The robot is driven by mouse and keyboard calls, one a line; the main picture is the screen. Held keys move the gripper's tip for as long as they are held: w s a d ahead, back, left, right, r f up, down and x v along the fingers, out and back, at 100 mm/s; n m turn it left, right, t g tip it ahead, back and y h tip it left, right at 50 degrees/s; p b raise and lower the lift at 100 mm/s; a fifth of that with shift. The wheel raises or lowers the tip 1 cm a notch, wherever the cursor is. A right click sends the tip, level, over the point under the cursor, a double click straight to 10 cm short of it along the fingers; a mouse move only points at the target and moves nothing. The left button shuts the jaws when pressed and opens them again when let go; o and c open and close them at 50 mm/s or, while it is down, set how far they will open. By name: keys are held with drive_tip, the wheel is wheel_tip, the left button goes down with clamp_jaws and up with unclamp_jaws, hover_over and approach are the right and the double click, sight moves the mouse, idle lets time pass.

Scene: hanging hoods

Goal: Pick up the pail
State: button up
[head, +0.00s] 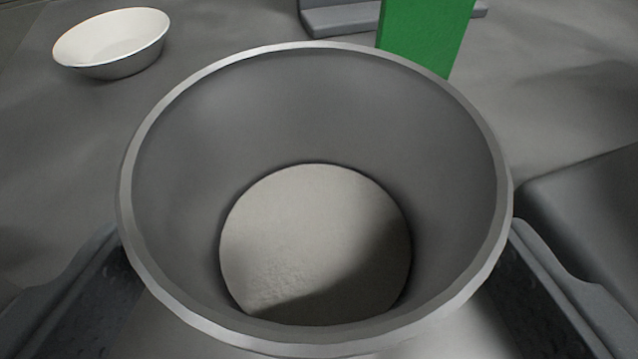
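The pail (310,110) is a grey, round, open-topped vessel that fills the middle of the head view, seen from above into its mouth. A pale, slightly grainy round surface lies inside at the bottom, part of it in shadow. My gripper (314,235) has one dark-padded finger at the lower left of the pail and one at the lower right, so the pail stands between them. The rim covers parts of the fingers, and I cannot tell whether the pads touch the wall. The pail's base is hidden.
A white bowl (110,43) sits at the upper left on the grey surface. A green upright block (425,35) stands just behind the pail's rim. A grey ledge (342,18) lies behind it. A dark raised shape (590,215) is close at the right.

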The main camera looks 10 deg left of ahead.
sight(301, 199)
drive_tip(key=shift+x, duration=1.5)
drive_tip(key=shift+r, duration=0.1)
drive_tip(key=c, duration=1.2)
drive_tip(key=shift+r, duration=0.15)
